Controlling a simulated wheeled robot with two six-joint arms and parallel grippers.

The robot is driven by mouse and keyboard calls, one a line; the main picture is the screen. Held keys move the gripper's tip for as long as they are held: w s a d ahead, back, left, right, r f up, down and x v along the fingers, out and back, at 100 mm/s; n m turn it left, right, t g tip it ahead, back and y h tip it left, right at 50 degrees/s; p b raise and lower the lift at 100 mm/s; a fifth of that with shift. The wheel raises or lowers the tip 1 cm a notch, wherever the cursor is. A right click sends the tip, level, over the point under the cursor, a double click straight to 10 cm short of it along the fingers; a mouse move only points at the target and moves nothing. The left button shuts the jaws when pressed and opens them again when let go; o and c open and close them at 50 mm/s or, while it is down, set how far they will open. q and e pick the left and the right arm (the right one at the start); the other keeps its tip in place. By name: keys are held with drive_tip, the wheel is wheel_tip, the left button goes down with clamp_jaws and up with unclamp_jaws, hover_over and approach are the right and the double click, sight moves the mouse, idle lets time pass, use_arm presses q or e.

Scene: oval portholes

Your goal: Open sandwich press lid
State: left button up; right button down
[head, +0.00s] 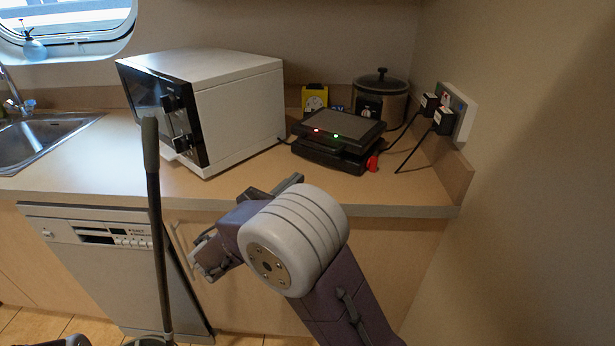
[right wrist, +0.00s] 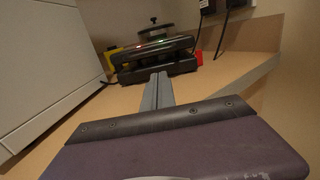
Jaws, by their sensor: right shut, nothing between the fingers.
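The black sandwich press (head: 338,140) stands on the counter right of the microwave, its lid (head: 341,124) down over the base. A red and a green light glow on its front, and a red part shows at its right side. In the right wrist view the press (right wrist: 157,62) lies straight ahead, beyond the fingertips. My right gripper (head: 289,183) is shut and empty, near the counter's front edge, short of the press and apart from it. Its closed fingers also show in the right wrist view (right wrist: 158,84). My left gripper is not in view.
A white microwave (head: 235,110) stands close on the left. Behind the press are a slow cooker (head: 382,98) and a yellow object (head: 314,98). Plugs and cables (head: 437,118) hang at the right wall. The counter (head: 330,190) before the press is clear.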

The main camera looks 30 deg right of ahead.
drive_tip(key=b+x, duration=0.1)
drive_tip(key=x, duration=0.9)
drive_tip(key=shift+d, duration=0.15)
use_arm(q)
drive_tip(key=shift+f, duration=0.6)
use_arm(e)
drive_tip(key=shift+r, duration=0.1)
